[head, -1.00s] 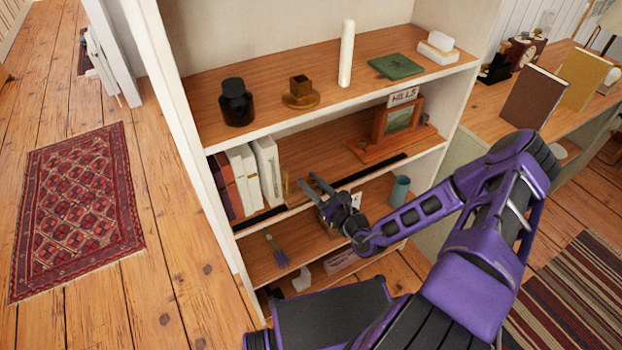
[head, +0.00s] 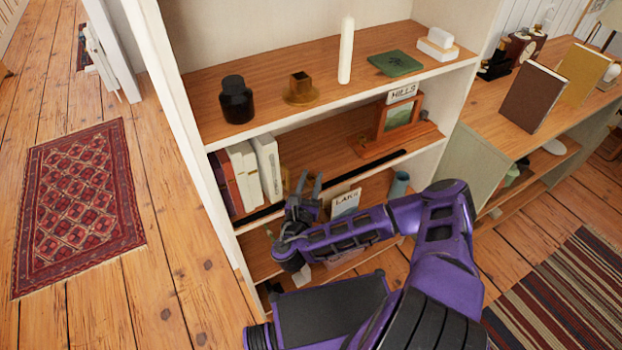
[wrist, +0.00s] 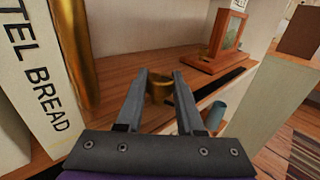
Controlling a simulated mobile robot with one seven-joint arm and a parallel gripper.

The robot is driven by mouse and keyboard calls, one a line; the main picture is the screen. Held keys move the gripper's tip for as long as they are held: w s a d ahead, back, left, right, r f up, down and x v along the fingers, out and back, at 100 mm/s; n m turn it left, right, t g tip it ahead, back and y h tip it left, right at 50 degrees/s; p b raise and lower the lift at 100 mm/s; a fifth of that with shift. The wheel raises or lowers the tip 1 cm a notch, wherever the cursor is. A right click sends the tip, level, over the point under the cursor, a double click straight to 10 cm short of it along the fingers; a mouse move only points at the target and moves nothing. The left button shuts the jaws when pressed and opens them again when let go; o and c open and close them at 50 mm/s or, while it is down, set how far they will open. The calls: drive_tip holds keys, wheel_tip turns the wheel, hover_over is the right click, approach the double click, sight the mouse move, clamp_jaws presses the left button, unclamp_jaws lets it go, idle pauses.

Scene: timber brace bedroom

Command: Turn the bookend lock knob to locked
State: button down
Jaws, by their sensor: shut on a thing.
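The bookend (wrist: 75,45) is a tall brass plate beside a white book in the wrist view. In the head view only a small brass part (head: 285,180) shows at the right end of the books. The brass lock knob (wrist: 159,86) lies between the fingertips of my gripper (wrist: 161,78) in the wrist view. My gripper (head: 310,184) is shut on it, at the front of the middle shelf in the head view. The fingers hide the knob's sides, and the arm hides part of the shelf. I cannot read whether the knob is at locked.
Several books (head: 245,172) stand left of the bookend. A framed picture (head: 398,115) on a wooden stand is to the right on the same shelf. A teal cup (head: 399,184) and a white card (head: 345,203) are below. A black strip runs along the shelf edge.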

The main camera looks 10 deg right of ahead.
drive_tip(key=shift+m+g+h, duration=0.5)
drive_tip(key=shift+m+h, duration=0.1)
drive_tip(key=shift+h, duration=0.3)
drive_tip(key=c, duration=0.5)
unclamp_jaws()
drive_tip(key=shift+r+y, duration=0.1)
drive_tip(key=shift+y, duration=0.2)
